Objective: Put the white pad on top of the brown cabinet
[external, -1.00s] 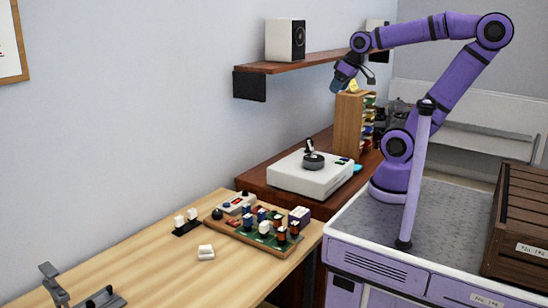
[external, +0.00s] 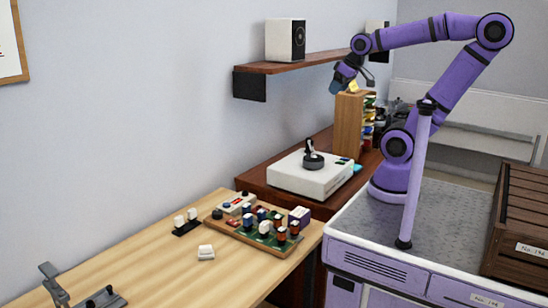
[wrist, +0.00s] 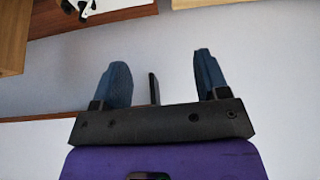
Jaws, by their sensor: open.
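A small white block, which looks like the white pad (external: 206,252), lies on the light wooden table in front of the board of parts. A brown wooden cabinet (external: 348,124) with coloured items on its right side stands on the dark brown counter, beyond the white box. My gripper (external: 338,84) is in the air near the top of this cabinet, far from the white block. In the wrist view my gripper (wrist: 160,68) has its two blue fingers apart, with nothing held between them. The white block cannot be made out in the wrist view.
A white box (external: 302,180) with a black knob-like part on top sits on the dark counter. A wall shelf (external: 310,63) carries a speaker (external: 285,40). A board (external: 255,235) crowded with parts is behind the block. The table's near middle is clear.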

